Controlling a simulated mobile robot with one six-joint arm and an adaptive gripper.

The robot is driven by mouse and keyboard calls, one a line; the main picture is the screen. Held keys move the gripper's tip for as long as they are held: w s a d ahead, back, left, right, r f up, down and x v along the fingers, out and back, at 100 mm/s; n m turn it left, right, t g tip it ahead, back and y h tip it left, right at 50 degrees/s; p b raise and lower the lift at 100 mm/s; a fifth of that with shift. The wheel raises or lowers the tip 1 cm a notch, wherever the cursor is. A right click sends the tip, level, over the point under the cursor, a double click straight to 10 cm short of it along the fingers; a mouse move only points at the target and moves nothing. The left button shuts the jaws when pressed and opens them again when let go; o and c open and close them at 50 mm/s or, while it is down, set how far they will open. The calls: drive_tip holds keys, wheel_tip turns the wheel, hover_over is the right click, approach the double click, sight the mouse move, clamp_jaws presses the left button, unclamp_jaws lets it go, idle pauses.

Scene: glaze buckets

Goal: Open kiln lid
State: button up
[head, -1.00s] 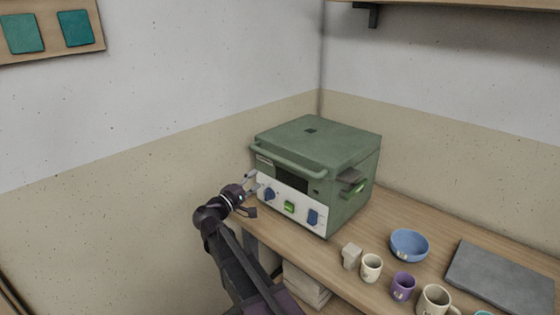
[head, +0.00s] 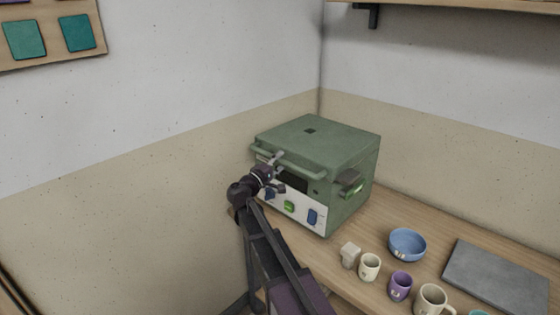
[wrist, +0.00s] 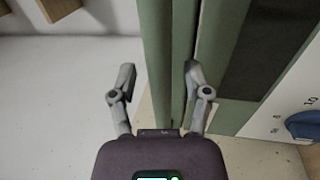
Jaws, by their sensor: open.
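The green kiln (head: 345,160) stands on the wooden counter with its lid (head: 325,138) closed. A green bar handle (head: 308,168) runs along the front edge of the lid. My gripper (head: 279,172) is open at the kiln's front, by the left part of this handle. In the wrist view, the handle bar (wrist: 158,60) runs between the two spread fingers of my gripper (wrist: 158,80). I cannot tell whether either finger touches it. My gripper and arm hide part of the handle and front panel in the head view.
The front panel has a blue knob (head: 312,217) and a green switch (head: 289,207). To the right on the counter are a blue bowl (head: 407,244), a purple cup (head: 400,286), cream cups and a grey slab (head: 495,276). A wall shelf (head: 460,5) hangs above right.

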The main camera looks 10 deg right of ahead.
drive_tip(key=shift+w+d, duration=0.1)
clamp_jaws()
drive_tip(key=shift+r, duration=0.15)
